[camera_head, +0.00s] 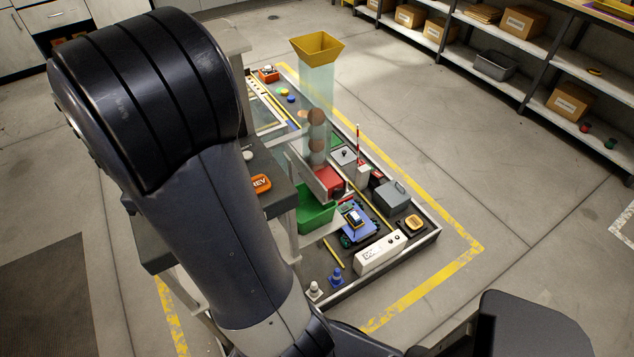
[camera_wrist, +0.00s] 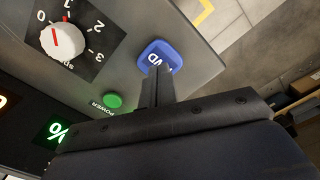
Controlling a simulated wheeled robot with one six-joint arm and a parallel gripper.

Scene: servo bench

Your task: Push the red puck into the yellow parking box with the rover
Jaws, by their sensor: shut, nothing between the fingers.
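My gripper (camera_wrist: 158,72) is shut and empty, with its fingertips at the lower part of a blue button (camera_wrist: 150,50) whose visible letters read "WD". I cannot tell whether they touch or press it. A blue rover-like vehicle with dark green wheels (camera_head: 355,222) stands on the low bench board in the head view. An orange "REV" button (camera_head: 261,184) shows on the control desk, beside my arm. I cannot clearly pick out the red puck or the yellow parking box; my arm hides part of the board. My gripper is hidden in the head view.
The wrist view shows a white dial knob (camera_wrist: 63,38) with a red pointer and a lit green POWER button (camera_wrist: 113,101). On the board are a green bin (camera_head: 315,214), a white labelled box (camera_head: 380,253) and a clear column with a yellow funnel (camera_head: 317,46).

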